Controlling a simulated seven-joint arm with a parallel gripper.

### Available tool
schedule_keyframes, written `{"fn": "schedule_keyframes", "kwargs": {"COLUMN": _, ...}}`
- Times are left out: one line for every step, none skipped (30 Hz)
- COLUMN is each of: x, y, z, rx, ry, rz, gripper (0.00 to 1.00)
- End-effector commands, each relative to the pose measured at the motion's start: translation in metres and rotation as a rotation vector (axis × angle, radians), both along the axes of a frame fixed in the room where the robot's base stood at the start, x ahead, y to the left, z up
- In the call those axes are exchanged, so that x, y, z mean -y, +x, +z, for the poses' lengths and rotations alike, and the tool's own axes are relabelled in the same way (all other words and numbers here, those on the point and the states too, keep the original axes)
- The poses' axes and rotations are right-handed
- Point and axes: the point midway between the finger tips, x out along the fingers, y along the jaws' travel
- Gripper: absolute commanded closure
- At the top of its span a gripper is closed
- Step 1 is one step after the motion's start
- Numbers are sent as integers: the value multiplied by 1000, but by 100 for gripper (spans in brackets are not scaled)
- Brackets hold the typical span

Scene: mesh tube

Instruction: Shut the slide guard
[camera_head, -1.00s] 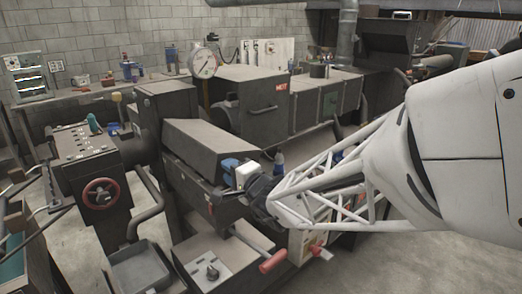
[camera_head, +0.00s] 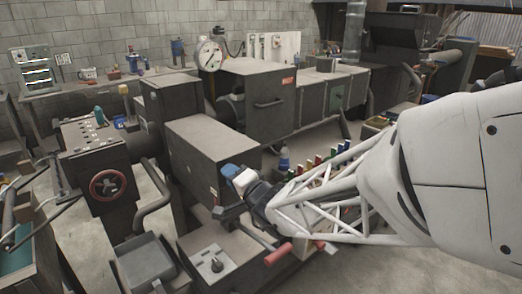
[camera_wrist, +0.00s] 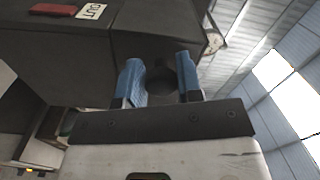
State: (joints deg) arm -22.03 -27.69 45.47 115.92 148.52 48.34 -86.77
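A long dark grey box-shaped cover (camera_head: 212,140), which I take to be the slide guard, sits mid-machine in the head view. My gripper (camera_head: 233,175) is at its front right end, with blue fingertips close to its surface; contact is unclear. In the wrist view, the blue fingers (camera_wrist: 160,82) are apart, with a dark round spot (camera_wrist: 160,80) between them. Beyond them is a dark grey body (camera_wrist: 165,30) with an "OUT" label (camera_wrist: 91,10) and a red strip (camera_wrist: 54,9). No held object can be made out.
A red handwheel (camera_head: 107,185) is on the control box at left. A grey tray (camera_head: 150,265) and a panel with a knob (camera_head: 216,264) lie in front. A red-handled lever (camera_head: 278,254) is below my gripper. A dial gauge (camera_head: 209,55) stands behind.

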Motion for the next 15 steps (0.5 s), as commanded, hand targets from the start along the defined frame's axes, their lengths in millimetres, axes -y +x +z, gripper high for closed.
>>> {"fn": "schedule_keyframes", "kwargs": {"x": 0, "y": -1, "z": -2, "rx": -3, "ry": -2, "rz": 1, "gripper": 60}}
{"fn": "schedule_keyframes", "kwargs": {"x": 0, "y": -1, "z": -2, "rx": -3, "ry": -2, "rz": 1, "gripper": 55}}
{"fn": "schedule_keyframes", "kwargs": {"x": 0, "y": -1, "z": -2, "rx": -3, "ry": -2, "rz": 1, "gripper": 49}}
{"fn": "schedule_keyframes", "kwargs": {"x": 0, "y": 0, "z": -2, "rx": -2, "ry": -1, "rz": 0, "gripper": 44}}
{"fn": "schedule_keyframes", "kwargs": {"x": 0, "y": 0, "z": -2, "rx": -2, "ry": -1, "rz": 0, "gripper": 44}}
{"fn": "schedule_keyframes", "kwargs": {"x": 0, "y": 0, "z": -2, "rx": -2, "ry": -1, "rz": 0, "gripper": 44}}
{"fn": "schedule_keyframes", "kwargs": {"x": 0, "y": 0, "z": -2, "rx": -2, "ry": -1, "rz": 0, "gripper": 44}}
{"fn": "schedule_keyframes", "kwargs": {"x": 0, "y": 0, "z": -2, "rx": -2, "ry": -1, "rz": 0, "gripper": 44}}
{"fn": "schedule_keyframes", "kwargs": {"x": 0, "y": 0, "z": -2, "rx": -2, "ry": -1, "rz": 0, "gripper": 44}}
{"fn": "schedule_keyframes", "kwargs": {"x": 0, "y": 0, "z": -1, "rx": -2, "ry": -1, "rz": 0, "gripper": 44}}
{"fn": "schedule_keyframes", "kwargs": {"x": 0, "y": 0, "z": -1, "rx": -2, "ry": -1, "rz": 0, "gripper": 44}}
{"fn": "schedule_keyframes", "kwargs": {"x": 0, "y": 0, "z": -1, "rx": -2, "ry": -1, "rz": 0, "gripper": 44}}
{"fn": "schedule_keyframes", "kwargs": {"x": 0, "y": 0, "z": -1, "rx": -2, "ry": -1, "rz": 0, "gripper": 44}}
{"fn": "schedule_keyframes", "kwargs": {"x": 0, "y": -1, "z": -1, "rx": -2, "ry": -1, "rz": 0, "gripper": 44}}
{"fn": "schedule_keyframes", "kwargs": {"x": 1, "y": -1, "z": -1, "rx": -2, "ry": 0, "rz": 1, "gripper": 44}}
